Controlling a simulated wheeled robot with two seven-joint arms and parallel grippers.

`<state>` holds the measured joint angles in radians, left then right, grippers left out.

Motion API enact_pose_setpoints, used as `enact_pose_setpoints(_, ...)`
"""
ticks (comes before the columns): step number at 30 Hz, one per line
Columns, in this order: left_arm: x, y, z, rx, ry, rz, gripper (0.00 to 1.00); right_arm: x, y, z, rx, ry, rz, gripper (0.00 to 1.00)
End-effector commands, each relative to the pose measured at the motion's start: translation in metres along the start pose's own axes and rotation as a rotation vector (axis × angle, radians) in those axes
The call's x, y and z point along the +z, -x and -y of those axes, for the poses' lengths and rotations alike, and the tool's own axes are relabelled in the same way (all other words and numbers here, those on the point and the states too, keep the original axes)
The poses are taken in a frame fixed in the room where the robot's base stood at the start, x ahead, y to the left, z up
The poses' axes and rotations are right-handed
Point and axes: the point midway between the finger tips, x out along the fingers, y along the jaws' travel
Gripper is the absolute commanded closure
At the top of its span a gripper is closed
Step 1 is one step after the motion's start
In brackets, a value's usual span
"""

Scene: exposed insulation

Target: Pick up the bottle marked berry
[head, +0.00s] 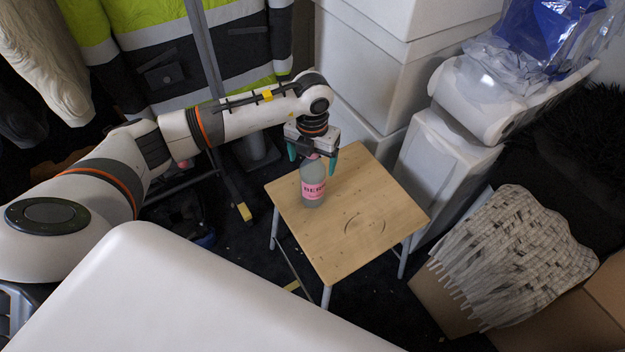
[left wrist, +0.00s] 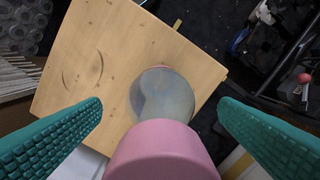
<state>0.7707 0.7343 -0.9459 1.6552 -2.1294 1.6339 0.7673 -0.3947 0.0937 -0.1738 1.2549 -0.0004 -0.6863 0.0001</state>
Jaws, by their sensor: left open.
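A grey bottle (head: 312,173) with a pink label that seems to start with "BE" stands upright on the wooden stool (head: 375,215), near its back left. A pink cap or top shows at its upper end. My left gripper (head: 315,158) is above the bottle, its teal fingers apart on either side of the bottle's top. In the left wrist view the pink top (left wrist: 163,150) sits low between the open fingers, with the bottle's grey body (left wrist: 160,95) below it; the fingers do not touch it there. My right gripper is not seen.
White boxes (head: 440,150) stand behind and right of the stool. Hi-vis jackets (head: 190,50) hang at the back left. A cardboard box (head: 560,325) with a stack of pale strips (head: 520,250) is at the right. The stool's front half is clear.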

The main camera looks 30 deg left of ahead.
Motion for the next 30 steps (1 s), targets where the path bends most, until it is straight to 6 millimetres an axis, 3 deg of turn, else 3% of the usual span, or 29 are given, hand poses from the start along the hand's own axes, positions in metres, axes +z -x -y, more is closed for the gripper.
enact_pose_setpoints(8,0.000,-0.006,0.000,0.000,0.000,-0.001,0.16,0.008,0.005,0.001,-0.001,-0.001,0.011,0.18)
enact_pose_setpoints(19,0.000,-0.006,0.000,0.000,0.000,-0.001,0.74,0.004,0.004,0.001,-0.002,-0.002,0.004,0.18)
enact_pose_setpoints(26,0.000,-0.004,0.000,0.000,-0.001,-0.002,0.75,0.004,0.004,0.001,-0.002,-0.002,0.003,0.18)
enact_pose_setpoints(30,-0.001,0.011,0.000,0.001,-0.002,-0.003,0.75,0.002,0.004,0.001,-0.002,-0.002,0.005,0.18)
